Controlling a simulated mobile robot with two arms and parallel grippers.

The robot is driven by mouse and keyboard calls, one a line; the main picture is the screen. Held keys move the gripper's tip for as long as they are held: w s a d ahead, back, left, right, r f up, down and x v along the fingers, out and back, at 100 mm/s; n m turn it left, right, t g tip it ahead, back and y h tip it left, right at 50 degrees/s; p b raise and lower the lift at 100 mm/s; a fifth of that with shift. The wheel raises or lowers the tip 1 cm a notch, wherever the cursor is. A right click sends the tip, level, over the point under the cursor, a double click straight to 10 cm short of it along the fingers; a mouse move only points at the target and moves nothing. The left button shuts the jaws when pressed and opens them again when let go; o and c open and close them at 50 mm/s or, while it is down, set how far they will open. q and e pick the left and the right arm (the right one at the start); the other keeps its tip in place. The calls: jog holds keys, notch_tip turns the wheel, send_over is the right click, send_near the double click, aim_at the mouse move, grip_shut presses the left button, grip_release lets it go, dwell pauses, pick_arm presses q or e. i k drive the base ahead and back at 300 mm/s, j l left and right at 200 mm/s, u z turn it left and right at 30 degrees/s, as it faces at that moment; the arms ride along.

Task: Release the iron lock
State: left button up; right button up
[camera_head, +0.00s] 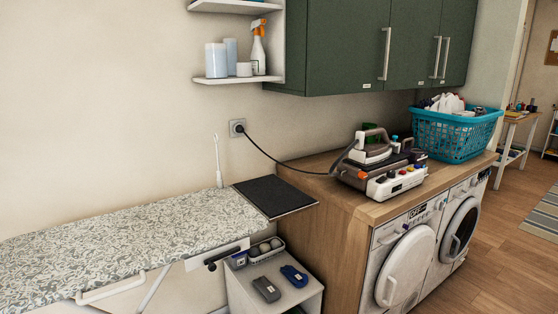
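The iron (372,146) rests on its steam station (386,172), which stands on the wooden counter top. The station has a white front panel with several coloured knobs or buttons. I cannot make out which part is the lock, or whether it is engaged. A black cable runs from the station to a wall socket (238,128). Neither of my grippers shows in the head view.
A patterned ironing board (130,235) with a dark pad (272,196) fills the left. A low white shelf (290,300) with small items stands below it. A teal laundry basket (455,135) sits right of the station. Green cabinets (340,45) hang above. Two white washing machines (405,268) stand below the counter top.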

aim_at(396, 145)
jog(key=i+l+u, duration=0.35)
jog(key=i+l, duration=1.55)
jog(key=i+j, duration=0.05)
jog(key=i, duration=0.05)
